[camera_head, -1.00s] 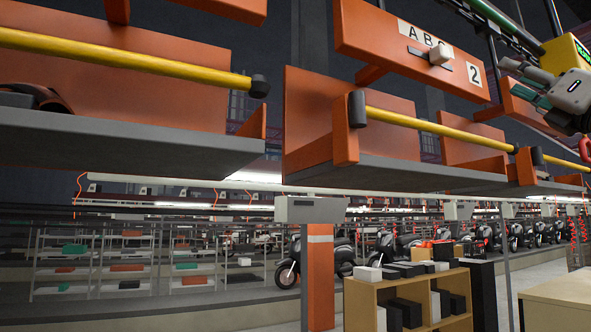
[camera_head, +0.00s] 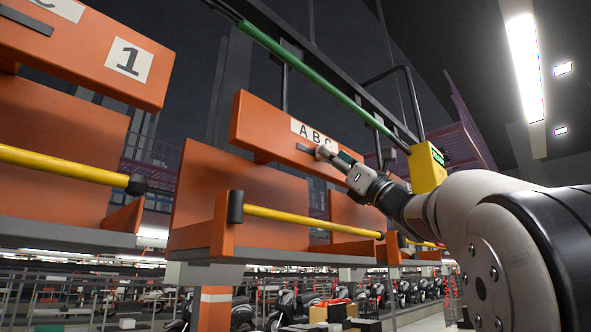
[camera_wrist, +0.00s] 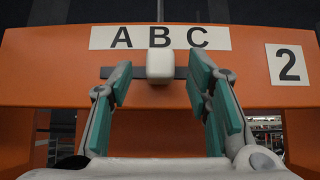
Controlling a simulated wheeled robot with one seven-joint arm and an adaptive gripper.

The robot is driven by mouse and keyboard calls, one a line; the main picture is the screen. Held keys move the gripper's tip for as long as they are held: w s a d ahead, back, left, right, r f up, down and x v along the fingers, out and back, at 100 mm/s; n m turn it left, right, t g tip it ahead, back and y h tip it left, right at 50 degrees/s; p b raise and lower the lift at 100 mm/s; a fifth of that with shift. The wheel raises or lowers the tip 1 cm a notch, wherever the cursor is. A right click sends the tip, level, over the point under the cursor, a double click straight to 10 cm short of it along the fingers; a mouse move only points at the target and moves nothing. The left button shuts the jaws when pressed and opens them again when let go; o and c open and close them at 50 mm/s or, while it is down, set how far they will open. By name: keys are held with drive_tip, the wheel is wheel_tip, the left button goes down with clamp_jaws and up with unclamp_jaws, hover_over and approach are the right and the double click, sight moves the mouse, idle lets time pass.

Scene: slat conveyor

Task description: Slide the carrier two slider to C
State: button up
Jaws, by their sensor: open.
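The carrier two panel (camera_head: 262,128) is an orange board with a white "ABC" label; in the wrist view the panel (camera_wrist: 60,75) also bears a "2" label (camera_wrist: 288,64). The slider is a pale block (camera_wrist: 160,66) on a dark horizontal slot (camera_wrist: 180,72), directly below the letter B. My gripper (camera_wrist: 160,80) is open, with one green-padded finger on each side of the slider and a visible gap to both. In the head view my gripper (camera_head: 340,160) is at the panel, partly covering the slot and slider.
Carrier one, with a "1" label (camera_head: 129,60), hangs at the left. A yellow bar (camera_head: 310,221) crosses the front of carrier two below my arm. A green rail (camera_head: 310,72) runs overhead to a yellow box (camera_head: 427,167) just beyond my gripper.

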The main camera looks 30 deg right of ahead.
drive_tip(key=shift+p+x, duration=0.3)
drive_tip(key=shift+x, duration=0.75)
clamp_jaws()
drive_tip(key=shift+w, duration=0.1)
drive_tip(key=d+b, duration=0.1)
drive_tip(key=w+d+b, duration=0.1)
drive_tip(key=d+b, duration=0.2)
drive_tip(key=d, duration=0.1)
drive_tip(key=shift+w+b, duration=0.25)
drive_tip(key=shift+b, duration=0.15)
